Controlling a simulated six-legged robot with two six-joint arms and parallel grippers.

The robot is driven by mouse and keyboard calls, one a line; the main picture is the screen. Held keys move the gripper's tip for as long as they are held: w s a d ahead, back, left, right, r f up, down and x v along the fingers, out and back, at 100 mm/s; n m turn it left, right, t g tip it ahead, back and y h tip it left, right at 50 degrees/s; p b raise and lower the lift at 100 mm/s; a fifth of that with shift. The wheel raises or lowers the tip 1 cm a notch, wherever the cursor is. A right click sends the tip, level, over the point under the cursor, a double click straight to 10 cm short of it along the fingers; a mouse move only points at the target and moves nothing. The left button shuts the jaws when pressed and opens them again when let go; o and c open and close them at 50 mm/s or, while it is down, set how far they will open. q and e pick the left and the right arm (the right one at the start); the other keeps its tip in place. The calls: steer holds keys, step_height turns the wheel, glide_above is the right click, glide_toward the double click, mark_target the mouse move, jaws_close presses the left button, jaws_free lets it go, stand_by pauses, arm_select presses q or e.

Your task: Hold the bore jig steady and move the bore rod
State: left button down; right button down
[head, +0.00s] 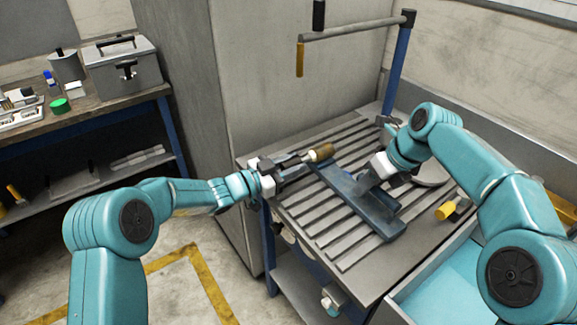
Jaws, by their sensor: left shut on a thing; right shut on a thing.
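The bore jig (352,196) is a long blue-grey piece lying slantwise on the slatted bench top. My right gripper (364,178) reaches down from the right and is shut on its upper middle part; the gripper hides some of the jig there. The bore rod appears to be the thin piece with a brown, wood-like handle (322,152), near the bench's left edge. My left gripper (299,164) is shut on it, with the brown end sticking out to the right, close to the jig's far end. The exact gap between rod and jig cannot be told.
The slatted bench (318,222) has free room left of the jig. A round grey disc (430,172) and a yellow-ended piece (446,210) lie to the right. A post with a crossbar (350,29) stands at the back. A grey cabinet (240,110) stands behind left.

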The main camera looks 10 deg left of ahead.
arm_select(q)
steer(key=c, duration=0.8)
jaws_free()
steer(key=v, duration=1.2)
